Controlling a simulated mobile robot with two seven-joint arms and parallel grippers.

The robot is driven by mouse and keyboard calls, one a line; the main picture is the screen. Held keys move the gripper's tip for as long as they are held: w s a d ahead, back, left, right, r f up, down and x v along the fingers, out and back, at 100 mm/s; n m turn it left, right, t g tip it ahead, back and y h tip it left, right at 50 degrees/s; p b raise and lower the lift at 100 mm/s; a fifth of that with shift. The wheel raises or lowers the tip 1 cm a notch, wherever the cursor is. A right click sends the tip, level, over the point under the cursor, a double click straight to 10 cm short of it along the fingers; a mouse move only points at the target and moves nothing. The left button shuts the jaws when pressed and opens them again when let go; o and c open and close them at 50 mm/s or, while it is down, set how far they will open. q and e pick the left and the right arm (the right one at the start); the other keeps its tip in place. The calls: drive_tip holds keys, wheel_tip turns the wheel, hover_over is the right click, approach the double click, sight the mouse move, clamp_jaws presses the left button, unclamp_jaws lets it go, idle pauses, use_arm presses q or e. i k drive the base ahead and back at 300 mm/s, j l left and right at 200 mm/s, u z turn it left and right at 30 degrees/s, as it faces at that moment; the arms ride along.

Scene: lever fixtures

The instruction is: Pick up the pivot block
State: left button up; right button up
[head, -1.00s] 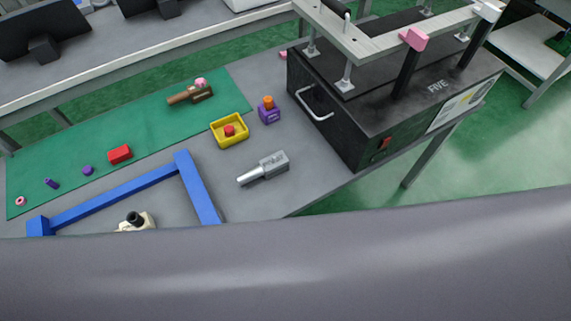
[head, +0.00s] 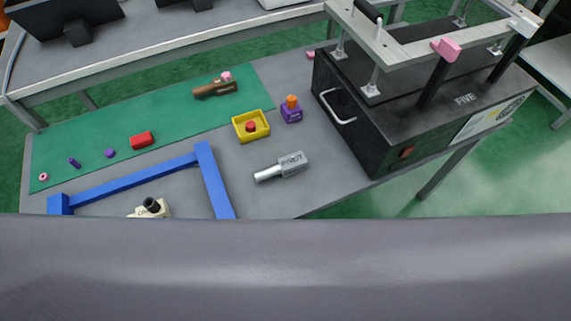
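The pivot block (head: 293,164) is a grey metal block marked "PIVOT" with a lighter round shaft pointing left. It lies on the grey table, right of the blue frame and left of the black machine. Nothing is touching it. Neither of my grippers shows in the head view. A large grey surface fills the bottom of the picture and hides the near part of the scene.
A black machine (head: 425,118) stands right of the block. A yellow tray (head: 239,138) with a red piece and a purple block (head: 291,115) with an orange top lie behind it. A blue frame (head: 214,185) is at left. A green mat (head: 85,177) holds several small parts.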

sight(294, 163)
drive_tip(key=k, duration=0.5)
drive_tip(key=i+l+u, duration=0.3)
drive_tip(key=l+u, duration=0.15)
drive_tip(key=l, duration=1.1)
drive_tip(key=l+u, duration=0.5)
drive_tip(key=l, duration=1.05)
